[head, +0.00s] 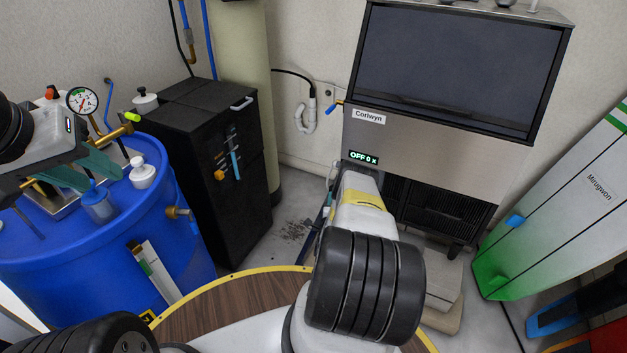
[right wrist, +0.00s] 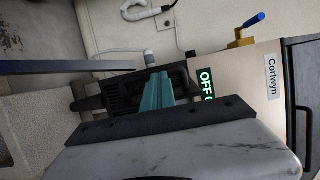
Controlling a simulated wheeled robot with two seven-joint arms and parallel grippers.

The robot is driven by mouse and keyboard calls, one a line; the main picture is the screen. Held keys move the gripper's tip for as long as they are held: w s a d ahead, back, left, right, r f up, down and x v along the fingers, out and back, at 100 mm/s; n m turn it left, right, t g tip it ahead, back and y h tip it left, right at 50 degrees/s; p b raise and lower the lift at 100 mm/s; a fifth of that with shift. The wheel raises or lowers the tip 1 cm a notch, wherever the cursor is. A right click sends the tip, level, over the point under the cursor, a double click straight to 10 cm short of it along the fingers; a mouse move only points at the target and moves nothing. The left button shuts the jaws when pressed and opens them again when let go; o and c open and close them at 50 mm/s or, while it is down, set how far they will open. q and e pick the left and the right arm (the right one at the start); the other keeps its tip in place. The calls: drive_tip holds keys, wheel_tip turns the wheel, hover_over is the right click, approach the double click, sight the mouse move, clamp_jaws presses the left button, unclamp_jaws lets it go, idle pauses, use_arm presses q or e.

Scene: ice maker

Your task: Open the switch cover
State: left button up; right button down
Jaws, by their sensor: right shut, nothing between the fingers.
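The ice maker (head: 455,165), a steel cabinet labelled Corlwyn with a dark upper door, stands against the back wall. Its small green display (head: 363,157) reads OFF; it also shows in the right wrist view (right wrist: 205,82). I cannot make out the switch cover in either view. My right arm reaches toward the lower left of the ice maker's front and hides its own gripper in the head view. In the right wrist view my right gripper (right wrist: 155,90) is shut and empty, beside the display. My left gripper (head: 86,173) has its teal fingers apart above the blue barrel.
The blue barrel (head: 185,255) with gauge and fittings stands at left, beside a black cabinet (head: 215,160). A blue-handled valve (head: 334,107) juts out at the ice maker's left edge. A white-green panel (head: 565,190) leans at right. A round wooden surface (head: 225,310) lies below.

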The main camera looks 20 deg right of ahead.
drive_tip(key=w+a, duration=0.4)
drive_tip(key=w, duration=0.4)
drive_tip(key=shift+a, duration=0.3)
idle(0.4)
